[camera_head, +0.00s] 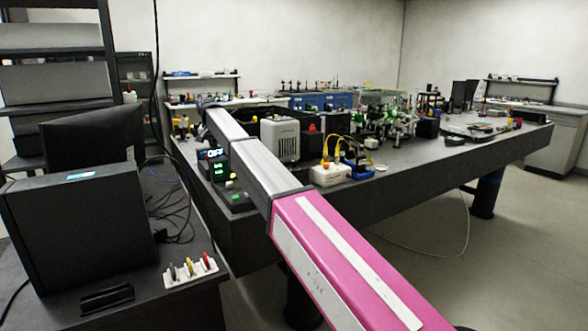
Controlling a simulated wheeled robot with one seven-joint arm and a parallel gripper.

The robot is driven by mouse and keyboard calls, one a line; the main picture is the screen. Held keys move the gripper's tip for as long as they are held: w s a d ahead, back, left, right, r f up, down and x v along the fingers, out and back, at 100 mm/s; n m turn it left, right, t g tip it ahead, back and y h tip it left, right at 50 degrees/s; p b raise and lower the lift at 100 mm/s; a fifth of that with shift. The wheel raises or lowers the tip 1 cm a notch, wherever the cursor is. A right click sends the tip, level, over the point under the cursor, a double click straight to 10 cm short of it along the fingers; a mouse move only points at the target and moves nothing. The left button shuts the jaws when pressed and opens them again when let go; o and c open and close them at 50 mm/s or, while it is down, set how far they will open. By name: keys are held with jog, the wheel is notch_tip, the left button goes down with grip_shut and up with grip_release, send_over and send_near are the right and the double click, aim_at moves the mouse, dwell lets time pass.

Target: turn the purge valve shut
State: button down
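I cannot pick out the purge valve for certain; the fittings on the bench are small at this distance. A small red part (312,127) shows beside a light grey vented box (280,139) on the dark optical bench (350,205). My pink and grey arm reaches from the lower right up to the bench's left end and covers part of it. My gripper is not visible; the arm's far end hides what lies beyond it.
A controller with a lit green display (217,168) stands left of my arm. A white box with yellow cables (329,175) sits right of it. Green-lit optics (398,125) crowd the bench behind. A side desk holds a black computer case (80,232).

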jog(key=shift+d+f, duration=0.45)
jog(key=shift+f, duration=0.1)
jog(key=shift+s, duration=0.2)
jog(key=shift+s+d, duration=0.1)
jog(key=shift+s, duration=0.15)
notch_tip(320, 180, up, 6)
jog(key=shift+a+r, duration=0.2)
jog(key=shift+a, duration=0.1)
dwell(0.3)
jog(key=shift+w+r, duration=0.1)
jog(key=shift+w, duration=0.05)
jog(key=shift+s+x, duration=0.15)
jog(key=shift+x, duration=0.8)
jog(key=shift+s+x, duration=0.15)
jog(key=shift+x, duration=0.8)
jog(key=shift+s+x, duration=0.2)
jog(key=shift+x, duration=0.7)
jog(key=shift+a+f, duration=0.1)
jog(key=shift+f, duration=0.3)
